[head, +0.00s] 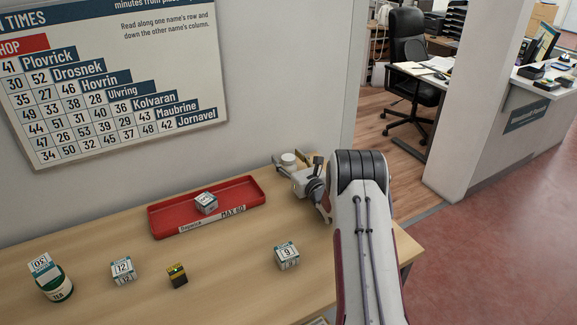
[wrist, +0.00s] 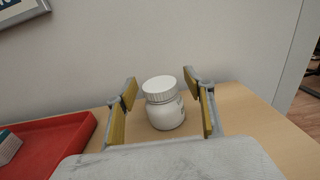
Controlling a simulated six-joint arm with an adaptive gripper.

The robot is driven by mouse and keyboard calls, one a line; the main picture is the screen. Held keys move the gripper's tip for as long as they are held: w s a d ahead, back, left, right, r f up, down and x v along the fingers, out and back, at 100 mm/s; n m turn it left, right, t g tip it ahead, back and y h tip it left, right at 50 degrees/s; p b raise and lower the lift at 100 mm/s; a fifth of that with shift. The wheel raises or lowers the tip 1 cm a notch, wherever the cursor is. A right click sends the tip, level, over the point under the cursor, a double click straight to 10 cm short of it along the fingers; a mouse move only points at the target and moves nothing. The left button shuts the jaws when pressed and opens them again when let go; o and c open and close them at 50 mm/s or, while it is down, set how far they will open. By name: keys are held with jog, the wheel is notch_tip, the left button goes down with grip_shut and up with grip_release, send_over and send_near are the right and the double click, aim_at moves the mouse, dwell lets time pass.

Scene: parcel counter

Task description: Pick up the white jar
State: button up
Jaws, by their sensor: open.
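The white jar (wrist: 165,112) stands upright on the wooden counter, close to the wall. It has a ribbed white lid and part of a label on its right side. My gripper (wrist: 165,90) is open, with one yellow-padded finger on each side of the jar; gaps show between the pads and the jar. In the head view, my gripper (head: 302,166) is at the back right of the counter. A white round lid (head: 288,158) shows just beyond it; the jar's body is mostly hidden there.
A red tray (head: 162,224) with a small labelled box (head: 206,203) lies left of my gripper. Box 9 (head: 287,256), box 12 (head: 124,271), a small dark box (head: 177,276) and a green jar (head: 57,287) stand in front. The wall is close behind; the counter's right edge is near.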

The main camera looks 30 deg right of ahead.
aim_at(288, 157)
jog(key=c, duration=1.3)
jog(key=shift+r, duration=0.1)
jog(key=shift+r, duration=4.95)
